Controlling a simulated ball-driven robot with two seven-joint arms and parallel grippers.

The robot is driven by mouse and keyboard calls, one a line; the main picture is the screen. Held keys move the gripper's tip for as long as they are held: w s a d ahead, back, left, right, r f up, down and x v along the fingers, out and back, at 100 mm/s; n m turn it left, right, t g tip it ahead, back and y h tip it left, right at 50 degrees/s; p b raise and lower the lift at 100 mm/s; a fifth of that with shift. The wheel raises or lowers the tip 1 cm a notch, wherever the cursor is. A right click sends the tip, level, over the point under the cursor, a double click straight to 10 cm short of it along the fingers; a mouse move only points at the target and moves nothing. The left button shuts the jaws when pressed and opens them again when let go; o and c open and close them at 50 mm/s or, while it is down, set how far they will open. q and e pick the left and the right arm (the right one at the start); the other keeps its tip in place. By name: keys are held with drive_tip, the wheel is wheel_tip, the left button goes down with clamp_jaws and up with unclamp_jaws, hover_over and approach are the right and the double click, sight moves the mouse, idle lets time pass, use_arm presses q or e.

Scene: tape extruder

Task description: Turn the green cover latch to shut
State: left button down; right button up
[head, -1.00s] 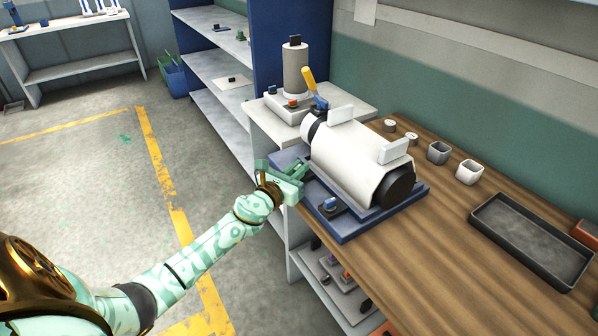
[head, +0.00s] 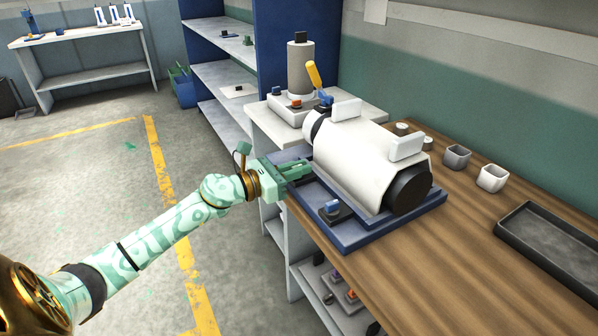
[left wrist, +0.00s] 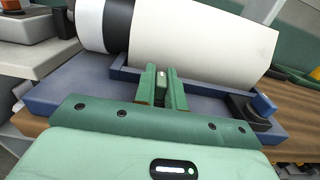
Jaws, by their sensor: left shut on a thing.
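The white extruder barrel (head: 352,160) lies on its blue base (head: 350,238) on the wooden bench. My left gripper (head: 302,168) reaches the near side of the base, at the left part of the barrel. In the left wrist view, its two green fingers (left wrist: 162,88) are shut on the small green cover latch (left wrist: 162,80), which stands between them in front of the barrel. In the head view the fingers hide the latch. Whether the latch stands at shut cannot be told. My right gripper is in neither view.
A blue switch on a dark block (head: 333,209) sits on the base, right of my left gripper. A yellow-handled lever (head: 314,75) rises behind the barrel. Two small cups (head: 491,178) and a dark tray (head: 550,243) stand to the right on the bench.

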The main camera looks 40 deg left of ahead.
use_arm(q)
drive_tip(key=c, duration=1.5)
unclamp_jaws()
drive_tip(key=shift+o, duration=0.2)
drive_tip(key=p+v, duration=0.2)
drive_tip(key=v, duration=1.4)
drive_tip(key=shift+s+p, duration=0.25)
drive_tip(key=shift+p, duration=0.15)
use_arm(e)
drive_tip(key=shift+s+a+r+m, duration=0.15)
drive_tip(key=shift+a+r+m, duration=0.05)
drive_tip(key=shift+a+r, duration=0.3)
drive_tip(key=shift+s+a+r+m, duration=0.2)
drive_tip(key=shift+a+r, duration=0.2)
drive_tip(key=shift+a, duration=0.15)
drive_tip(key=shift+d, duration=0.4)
